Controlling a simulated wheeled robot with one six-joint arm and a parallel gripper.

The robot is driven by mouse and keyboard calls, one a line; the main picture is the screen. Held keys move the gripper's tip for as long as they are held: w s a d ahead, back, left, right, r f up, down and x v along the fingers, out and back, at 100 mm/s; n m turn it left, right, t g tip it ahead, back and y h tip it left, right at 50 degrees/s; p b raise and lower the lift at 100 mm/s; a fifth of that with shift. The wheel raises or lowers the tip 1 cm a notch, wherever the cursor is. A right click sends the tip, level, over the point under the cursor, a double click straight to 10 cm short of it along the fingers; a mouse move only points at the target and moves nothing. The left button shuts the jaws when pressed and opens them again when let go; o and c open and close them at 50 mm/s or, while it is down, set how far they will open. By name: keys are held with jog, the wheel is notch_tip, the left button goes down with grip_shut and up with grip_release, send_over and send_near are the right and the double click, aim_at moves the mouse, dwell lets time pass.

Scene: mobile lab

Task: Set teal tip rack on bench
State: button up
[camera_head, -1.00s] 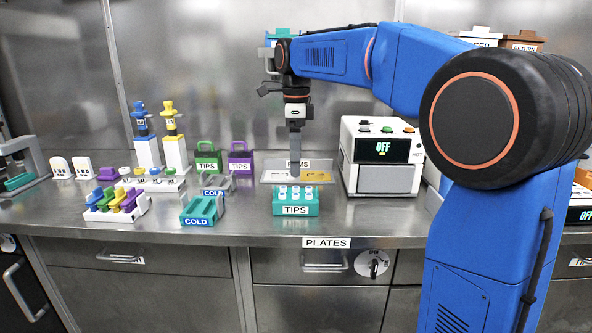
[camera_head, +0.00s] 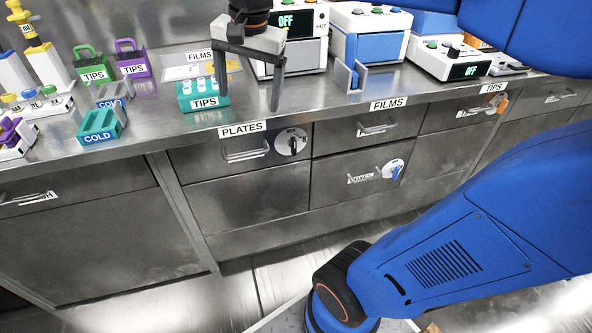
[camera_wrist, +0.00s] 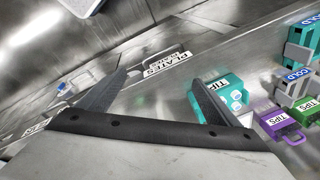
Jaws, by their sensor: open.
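The teal tip rack (camera_head: 203,96), labelled TIPS and holding white pieces on top, stands upright on the steel bench (camera_head: 330,102) near its front edge. It also shows right of centre in the wrist view (camera_wrist: 236,98). My gripper (camera_head: 248,101) is open and empty, pointing down just right of the rack. Its left finger overlaps the rack's right end in the head view; I cannot tell whether they touch. In the wrist view my gripper (camera_wrist: 156,80) has the rack beside and partly behind its right finger.
The FILMS tray (camera_head: 190,71) lies behind the rack. Green (camera_head: 92,68) and purple (camera_head: 131,62) TIPS carriers and a teal COLD block (camera_head: 101,125) stand left. Devices line the back right. Bare bench lies right of my gripper, above the PLATES drawer (camera_head: 242,150).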

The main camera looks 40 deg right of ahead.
jog(key=s+d+f+n+t, duration=0.2)
jog(key=s+f+n, duration=0.8)
jog(key=s+f, duration=0.4)
jog(key=shift+s, duration=0.35)
jog(key=shift+d+r, duration=0.1)
dwell(0.3)
